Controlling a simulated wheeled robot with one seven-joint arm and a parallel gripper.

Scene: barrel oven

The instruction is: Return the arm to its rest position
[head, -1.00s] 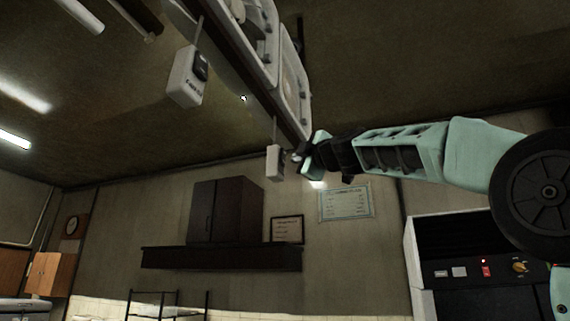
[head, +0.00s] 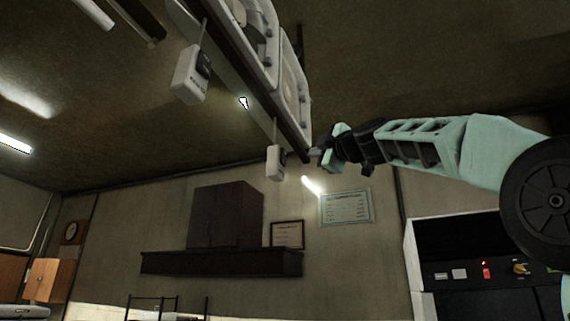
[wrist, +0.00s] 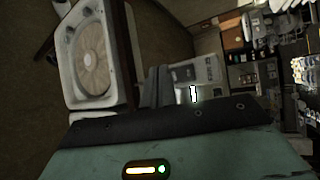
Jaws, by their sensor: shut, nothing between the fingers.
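My arm reaches in from the right in the head view, pale green with black joints. My gripper (head: 316,153) is at its left end, high up beside the lower end of a dark beam. It points left and appears empty. In the wrist view my gripper's dark fingers (wrist: 157,86) are together with nothing between them. No loose object is held.
White framed units (head: 292,88) run along the dark beam, close to my gripper. White boxes (head: 190,75) hang beneath it. A dark wall cabinet (head: 225,213) and a framed notice (head: 346,208) are on the back wall. A control panel (head: 480,271) is at lower right.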

